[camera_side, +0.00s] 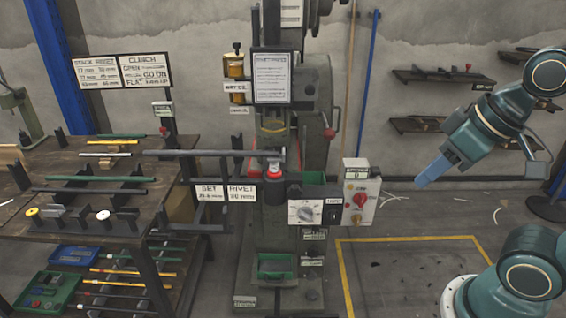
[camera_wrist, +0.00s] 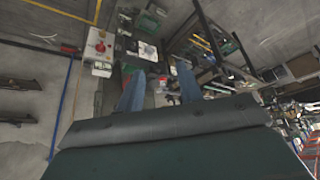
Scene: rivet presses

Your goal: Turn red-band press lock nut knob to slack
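A white box (camera_side: 361,180) to the right has a red knob (camera_side: 359,200). In the wrist view the red knob (camera_wrist: 100,47) and dial (camera_wrist: 148,50) show beyond the fingers. My gripper (camera_side: 423,182) is in the air right of the box, touching nothing. Its blue fingers (camera_wrist: 160,72) stand apart, empty.
A wooden bench (camera_side: 60,205) with rods and stands is at left, and a horizontal bar (camera_side: 215,153) reaches to the press. A green bin (camera_side: 275,266) sits low on the press. Wall shelves (camera_side: 443,77) are at right. The air between my gripper and the panel looks clear.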

